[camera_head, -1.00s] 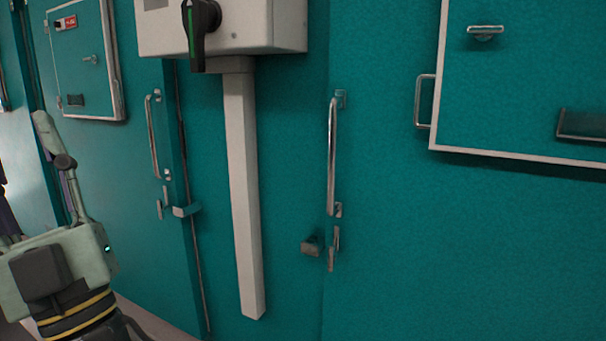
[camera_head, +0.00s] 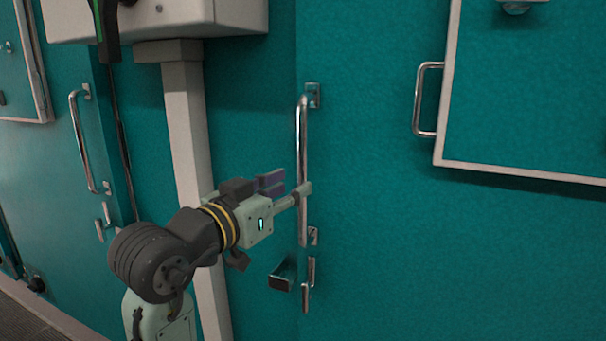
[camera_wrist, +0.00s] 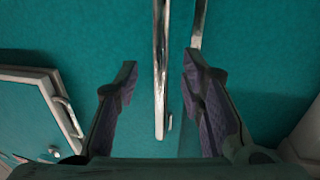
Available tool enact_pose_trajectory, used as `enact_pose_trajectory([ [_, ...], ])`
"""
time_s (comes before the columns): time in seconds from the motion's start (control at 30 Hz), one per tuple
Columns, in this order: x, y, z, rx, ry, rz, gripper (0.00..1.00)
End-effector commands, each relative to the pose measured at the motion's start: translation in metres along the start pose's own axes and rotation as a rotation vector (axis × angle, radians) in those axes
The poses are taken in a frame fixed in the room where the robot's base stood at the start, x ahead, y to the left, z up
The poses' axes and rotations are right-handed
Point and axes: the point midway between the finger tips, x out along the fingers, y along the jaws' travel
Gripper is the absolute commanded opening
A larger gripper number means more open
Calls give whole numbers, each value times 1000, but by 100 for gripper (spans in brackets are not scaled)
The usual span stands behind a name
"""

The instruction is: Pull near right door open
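The near right door (camera_head: 380,240) is a teal panel on the right in the head view. Its long vertical metal handle (camera_head: 302,150) runs along the door's left edge. My gripper (camera_head: 290,190) is at the lower half of this handle. In the wrist view my gripper (camera_wrist: 158,85) is open, with purple-padded fingers on both sides. The handle (camera_wrist: 160,60) runs between the fingers, apart from both pads. A small latch (camera_head: 308,285) sits below the handle.
A white post (camera_head: 188,130) under a grey switch box (camera_head: 165,20) stands left of my gripper. A white-framed hatch (camera_head: 530,90) with its own handle (camera_head: 427,100) is at upper right. Another door handle (camera_head: 85,140) is farther left.

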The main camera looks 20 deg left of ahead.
Motion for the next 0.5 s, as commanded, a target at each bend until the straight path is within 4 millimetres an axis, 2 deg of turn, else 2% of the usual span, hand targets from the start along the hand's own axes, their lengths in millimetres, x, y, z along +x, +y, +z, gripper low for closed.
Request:
enact_pose_trajectory([
  [0.1, 23, 1, -2, -3, -1, 3, 36],
  [0.2, 36, 0, -2, -2, 0, 1, 36],
  [0.33, 48, 0, -1, -1, 1, 0, 36],
  [0.5, 52, 0, 0, -1, 1, 0, 36],
])
